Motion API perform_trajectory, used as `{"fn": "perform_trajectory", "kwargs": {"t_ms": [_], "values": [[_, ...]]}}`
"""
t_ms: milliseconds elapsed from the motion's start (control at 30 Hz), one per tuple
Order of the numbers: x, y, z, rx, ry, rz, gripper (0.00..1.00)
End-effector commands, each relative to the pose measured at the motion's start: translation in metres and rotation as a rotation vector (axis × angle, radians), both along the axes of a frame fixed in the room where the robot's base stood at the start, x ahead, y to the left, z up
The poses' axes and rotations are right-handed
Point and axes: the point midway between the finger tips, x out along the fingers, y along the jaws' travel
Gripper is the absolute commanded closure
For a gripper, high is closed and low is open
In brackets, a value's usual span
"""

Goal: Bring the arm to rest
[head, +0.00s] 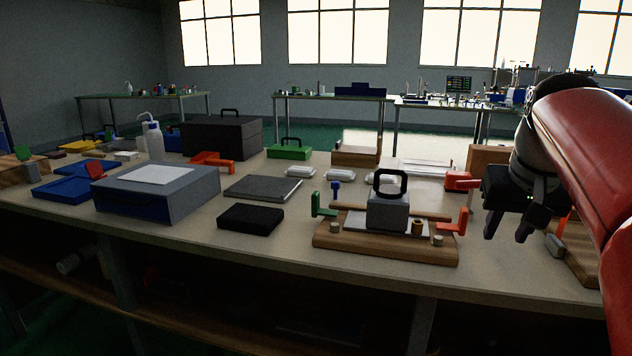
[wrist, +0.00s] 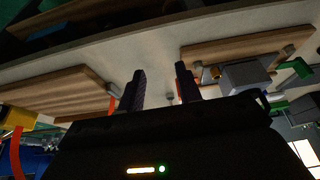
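My gripper (head: 507,230) hangs at the right of the head view, fingers pointing down over the right part of the bench. Its two dark fingers (wrist: 159,88) stand apart in the wrist view, with nothing between them. It is open and empty. It is to the right of the wooden press base (head: 385,246), which carries a grey block with a black handle (head: 388,207), a green clamp (head: 321,206) and a red clamp (head: 456,223). My red arm reaches in from the right edge and hides part of the bench there.
Another wooden board (wrist: 50,92) lies close to my gripper at the right end of the bench. A grey-blue box (head: 158,192), a black pad (head: 250,219) and a grey plate (head: 262,187) stand at the left and middle. The bench's front edge (head: 270,258) is near.

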Motion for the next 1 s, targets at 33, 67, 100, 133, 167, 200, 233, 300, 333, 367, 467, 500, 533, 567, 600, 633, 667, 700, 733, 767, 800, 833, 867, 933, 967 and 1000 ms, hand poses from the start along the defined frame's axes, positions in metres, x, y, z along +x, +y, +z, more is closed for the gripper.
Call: {"fn": "perform_trajectory", "kwargs": {"t_ms": [33, 67, 100, 133, 167, 200, 233, 300, 333, 367, 467, 500, 533, 567, 600, 633, 667, 700, 733, 767, 800, 833, 867, 933, 967, 1000], "values": [[-0.004, 0.005, -0.002, -0.001, -0.004, 0.006, 0.65], [-0.006, 0.008, -0.004, -0.001, -0.006, 0.01, 0.65], [-0.009, 0.013, -0.007, -0.002, -0.008, 0.016, 0.65], [-0.011, 0.016, -0.009, -0.002, -0.009, 0.021, 0.65], [-0.013, 0.02, -0.012, -0.003, -0.01, 0.026, 0.65], [-0.017, 0.025, -0.016, -0.004, -0.012, 0.032, 0.65], [-0.02, 0.029, -0.019, -0.004, -0.015, 0.038, 0.65], [-0.028, 0.039, -0.028, -0.005, -0.019, 0.053, 0.65], [-0.032, 0.044, -0.032, -0.005, -0.022, 0.06, 0.65], [-0.036, 0.049, -0.037, -0.005, -0.025, 0.067, 0.65], [-0.053, 0.068, -0.056, -0.007, -0.033, 0.096, 0.65], [-0.061, 0.076, -0.066, -0.008, -0.038, 0.111, 0.65], [-0.068, 0.083, -0.074, -0.008, -0.042, 0.122, 0.65], [-0.076, 0.09, -0.083, -0.009, -0.047, 0.134, 0.65], [-0.087, 0.099, -0.097, -0.009, -0.053, 0.152, 0.65], [-0.096, 0.106, -0.108, -0.01, -0.06, 0.167, 0.65], [-0.105, 0.112, -0.119, -0.012, -0.064, 0.181, 0.65], [-0.116, 0.119, -0.133, -0.012, -0.072, 0.197, 0.65], [-0.123, 0.123, -0.143, -0.012, -0.076, 0.209, 0.65], [-0.13, 0.127, -0.153, -0.012, -0.079, 0.218, 0.65], [-0.137, 0.131, -0.164, -0.014, -0.083, 0.231, 0.65], [-0.143, 0.134, -0.171, -0.013, -0.086, 0.238, 0.65], [-0.147, 0.136, -0.177, -0.014, -0.088, 0.245, 0.65], [-0.154, 0.139, -0.188, -0.014, -0.092, 0.255, 0.65], [-0.155, 0.14, -0.191, -0.014, -0.094, 0.257, 0.65], [-0.157, 0.14, -0.193, -0.013, -0.094, 0.26, 0.65]]}}
